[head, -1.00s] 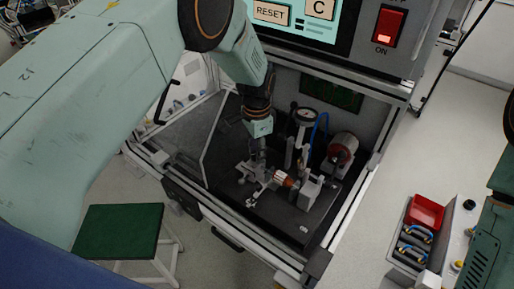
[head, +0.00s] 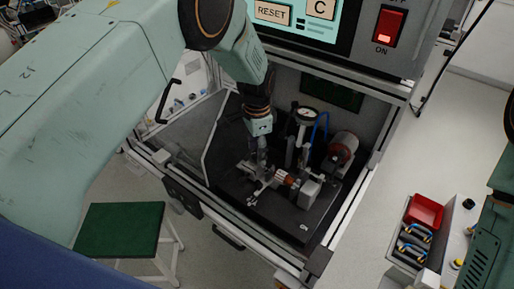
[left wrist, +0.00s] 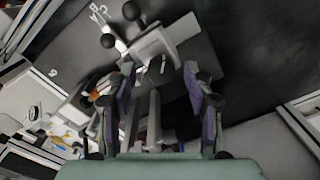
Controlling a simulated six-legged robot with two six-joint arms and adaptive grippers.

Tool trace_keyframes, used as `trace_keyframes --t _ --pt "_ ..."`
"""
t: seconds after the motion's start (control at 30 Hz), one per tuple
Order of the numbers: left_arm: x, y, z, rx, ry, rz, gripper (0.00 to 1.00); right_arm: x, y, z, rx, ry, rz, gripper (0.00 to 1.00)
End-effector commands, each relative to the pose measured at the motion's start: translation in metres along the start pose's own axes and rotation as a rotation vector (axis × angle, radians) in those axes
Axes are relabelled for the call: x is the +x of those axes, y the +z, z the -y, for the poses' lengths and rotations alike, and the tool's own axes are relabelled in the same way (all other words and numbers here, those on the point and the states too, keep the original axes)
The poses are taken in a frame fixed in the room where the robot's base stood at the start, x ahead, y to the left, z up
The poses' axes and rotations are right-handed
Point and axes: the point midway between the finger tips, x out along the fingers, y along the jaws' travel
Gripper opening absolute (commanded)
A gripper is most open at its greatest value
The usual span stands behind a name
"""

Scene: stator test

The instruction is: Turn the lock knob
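The test fixture (head: 265,180) is a grey metal clamp on a dark plate inside the open cabinet. An orange-and-silver part (head: 284,178) sits at it. I cannot tell which is the lock knob. My left gripper (head: 258,157) points down over the left part of the fixture. In the left wrist view its fingers (left wrist: 160,75) are apart with nothing held between them. My right gripper is out of view.
A dial gauge (head: 307,115) and a red-and-grey cylinder (head: 342,149) stand close behind the fixture. A clear door (head: 209,140) is at the left, and the cabinet's frame edges the opening.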

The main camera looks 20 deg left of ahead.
Motion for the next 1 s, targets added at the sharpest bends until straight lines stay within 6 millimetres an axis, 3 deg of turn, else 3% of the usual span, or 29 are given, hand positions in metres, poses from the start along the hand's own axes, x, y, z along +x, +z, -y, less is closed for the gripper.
trace_keyframes --t 0.37,0.8,1.0 --pt "-0.008 -0.001 0.0 0.0 -0.001 -0.001 0.53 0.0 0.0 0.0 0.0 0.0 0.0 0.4" --pt "-0.092 -0.001 0.0 0.0 -0.002 -0.002 0.53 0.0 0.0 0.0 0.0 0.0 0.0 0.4" --pt "-0.114 0.0 0.0 0.0 0.0 0.0 0.53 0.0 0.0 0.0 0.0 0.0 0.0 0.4"
